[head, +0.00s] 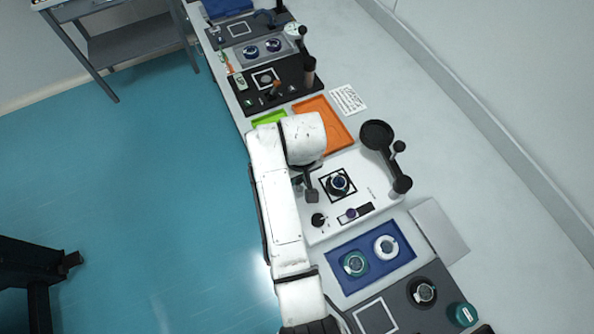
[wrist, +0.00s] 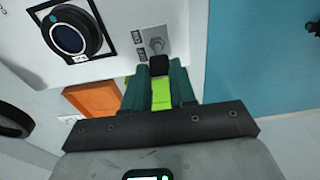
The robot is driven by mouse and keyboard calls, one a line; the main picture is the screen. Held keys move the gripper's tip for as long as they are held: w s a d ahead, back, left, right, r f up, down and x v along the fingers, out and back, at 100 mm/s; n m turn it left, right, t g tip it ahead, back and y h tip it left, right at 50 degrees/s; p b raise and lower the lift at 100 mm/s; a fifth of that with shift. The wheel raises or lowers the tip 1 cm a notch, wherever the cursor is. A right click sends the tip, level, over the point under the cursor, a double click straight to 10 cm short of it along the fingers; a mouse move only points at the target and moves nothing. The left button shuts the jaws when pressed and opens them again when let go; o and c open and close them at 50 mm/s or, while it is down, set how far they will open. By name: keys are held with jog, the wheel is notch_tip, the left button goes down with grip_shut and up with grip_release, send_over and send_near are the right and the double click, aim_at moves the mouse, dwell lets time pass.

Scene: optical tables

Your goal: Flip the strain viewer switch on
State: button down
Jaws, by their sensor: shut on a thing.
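The strain viewer is a white panel (head: 352,213) on the bench in the head view, with a black round dial piece (head: 338,184) in a black square frame. In the wrist view its white face fills the upper left, with the same round piece (wrist: 68,37). The switch (wrist: 155,42) is a silver toggle on a grey plate with small labels I cannot read surely. My gripper (wrist: 159,70) is at the switch, its dark green fingers shut around its black tip. In the head view my gripper (head: 311,190) is at the panel's left edge, and the switch is hidden.
An orange tray (head: 338,131) and a lime green tray (head: 268,119) lie behind the panel. A black-armed stand (head: 388,160) rises at its right. A blue tray (head: 375,278) with round parts lies in front. Blue floor is open at left.

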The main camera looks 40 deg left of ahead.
jog(key=d+y, duration=0.1)
jog(key=t+y, duration=0.1)
jog(key=shift+s+d+y, duration=0.35)
jog(key=shift+y, duration=0.05)
jog(key=shift+s+d+f+t+y+b, duration=0.15)
jog(key=shift+d+t+y+b, duration=0.25)
jog(key=shift+y, duration=0.5)
jog(key=y+b, duration=0.1)
jog(key=d+t+y+b, duration=0.1)
jog(key=y+b, duration=0.1)
jog(key=shift+s+d+f+t, duration=0.15)
jog(key=shift+s+f+t, duration=0.15)
jog(key=shift+f, duration=0.1)
jog(key=y+b, duration=0.2)
jog(key=b, duration=0.1)
jog(key=shift+s+d+f+t, duration=0.1)
jog(key=shift+s+d+t, duration=0.05)
jog(key=shift+d+t, duration=0.2)
jog(key=shift+y, duration=0.3)
jog(key=c, duration=0.9)
grip_release()
jog(key=shift+d, duration=0.1)
jog(key=shift+d+b, duration=0.1)
jog(key=shift+b, duration=0.2)
